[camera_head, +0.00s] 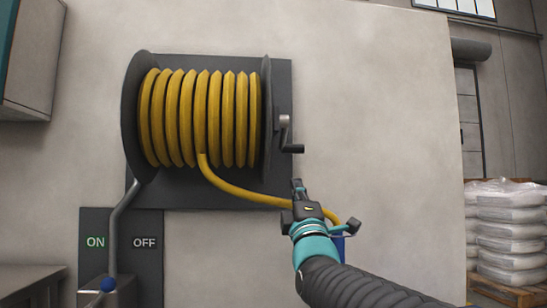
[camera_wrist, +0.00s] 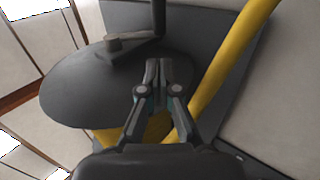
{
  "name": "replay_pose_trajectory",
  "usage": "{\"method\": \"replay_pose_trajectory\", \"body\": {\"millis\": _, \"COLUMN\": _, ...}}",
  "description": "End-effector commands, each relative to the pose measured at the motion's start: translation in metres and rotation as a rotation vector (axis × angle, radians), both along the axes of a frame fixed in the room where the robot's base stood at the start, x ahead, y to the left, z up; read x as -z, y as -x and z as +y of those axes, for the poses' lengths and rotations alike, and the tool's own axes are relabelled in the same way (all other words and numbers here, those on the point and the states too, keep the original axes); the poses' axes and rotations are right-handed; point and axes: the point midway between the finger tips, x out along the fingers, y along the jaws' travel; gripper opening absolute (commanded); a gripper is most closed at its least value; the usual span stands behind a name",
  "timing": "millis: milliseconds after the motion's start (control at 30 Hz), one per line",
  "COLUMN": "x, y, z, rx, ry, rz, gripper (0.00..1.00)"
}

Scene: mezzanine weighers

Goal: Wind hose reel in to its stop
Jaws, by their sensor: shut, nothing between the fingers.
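The hose reel (camera_head: 131,100) is a dark drum on a wall plate, wound with several turns of yellow hose (camera_head: 202,110). A loose length of hose runs from the drum down to the right and passes behind my gripper (camera_head: 297,186). The crank (camera_head: 284,132) is on the reel's right side, with its dark grip at the bottom. My gripper is shut and empty, just below the crank grip and apart from it. In the wrist view, the crank (camera_wrist: 133,46) lies beyond the shut fingertips (camera_wrist: 157,68), against the reel's round side disc (camera_wrist: 85,90).
An ON/OFF panel (camera_head: 145,270) with a grey lever (camera_head: 122,212) and a blue knob is below the reel at left. A blue object (camera_head: 338,243) is partly hidden behind my wrist. Wrapped sacks (camera_head: 512,225) stand on a pallet at right. Bare wall lies right of the crank.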

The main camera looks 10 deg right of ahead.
Motion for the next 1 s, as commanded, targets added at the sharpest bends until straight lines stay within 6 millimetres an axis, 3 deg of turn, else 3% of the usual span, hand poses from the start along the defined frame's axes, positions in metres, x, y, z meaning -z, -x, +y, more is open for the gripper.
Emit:
{"method": "replay_pose_trajectory", "body": {"millis": 600, "x": -0.069, "y": -0.084, "z": 0.002, "rx": -0.005, "ry": -0.002, "rz": 0.000, "gripper": 0.00}}
{"method": "replay_pose_trajectory", "body": {"millis": 1000, "x": -0.077, "y": -0.096, "z": 0.003, "rx": -0.006, "ry": -0.003, "rz": -0.001, "gripper": 0.00}}
